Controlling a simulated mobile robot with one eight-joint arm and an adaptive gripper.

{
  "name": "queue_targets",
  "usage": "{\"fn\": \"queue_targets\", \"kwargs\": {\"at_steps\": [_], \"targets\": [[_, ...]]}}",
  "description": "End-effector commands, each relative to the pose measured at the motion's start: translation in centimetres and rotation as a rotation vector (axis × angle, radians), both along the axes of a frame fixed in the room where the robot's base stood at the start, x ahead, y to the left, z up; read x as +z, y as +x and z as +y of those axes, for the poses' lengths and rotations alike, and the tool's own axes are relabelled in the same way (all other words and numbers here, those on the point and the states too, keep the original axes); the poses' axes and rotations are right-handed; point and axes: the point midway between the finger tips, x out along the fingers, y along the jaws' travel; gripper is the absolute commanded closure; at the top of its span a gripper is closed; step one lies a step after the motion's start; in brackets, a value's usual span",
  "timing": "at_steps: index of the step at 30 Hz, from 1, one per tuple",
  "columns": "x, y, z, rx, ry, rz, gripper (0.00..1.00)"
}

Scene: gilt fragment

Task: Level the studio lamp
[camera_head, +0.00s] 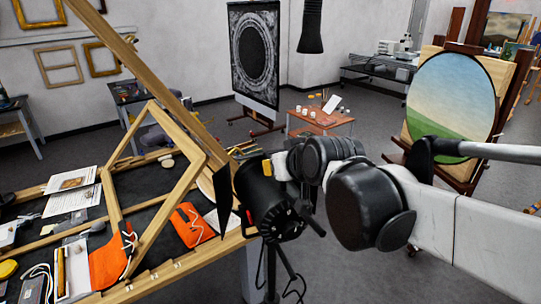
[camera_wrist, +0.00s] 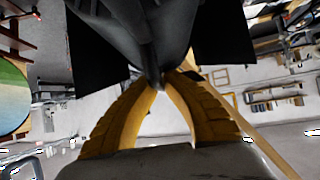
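The black studio lamp (camera_head: 262,203) stands at the front right of the workbench on a thin dark stand (camera_head: 271,268). Its barn-door flaps (camera_head: 224,190) point left, and its body looks tilted, with the rear lower at right. My gripper (camera_head: 268,169) is at the top of the lamp, and only a bit of yellow finger shows in the head view. In the wrist view, the yellow fingers of my gripper (camera_wrist: 160,86) come together at the tips on a narrow dark part of the lamp (camera_wrist: 133,42). The exact contact is partly hidden by the lamp.
The workbench (camera_head: 165,278) at left holds an empty wooden frame (camera_head: 190,150), orange cloths (camera_head: 190,223) and papers. A long wooden bar slants up behind the lamp. An easel with a round landscape painting (camera_head: 450,100) stands at right. Grey floor is open behind the lamp.

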Motion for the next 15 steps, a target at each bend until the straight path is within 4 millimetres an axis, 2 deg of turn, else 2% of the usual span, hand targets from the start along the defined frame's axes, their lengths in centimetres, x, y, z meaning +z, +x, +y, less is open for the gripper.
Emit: {"fn": "queue_targets", "kwargs": {"at_steps": [3,6,15], "targets": [[-0.14,-0.09,-0.02,0.0,-0.001,0.004,1.0],[-0.14,-0.08,-0.02,0.001,-0.002,0.003,0.67],[-0.03,-0.05,-0.01,0.0,-0.001,0.002,0.66]]}}
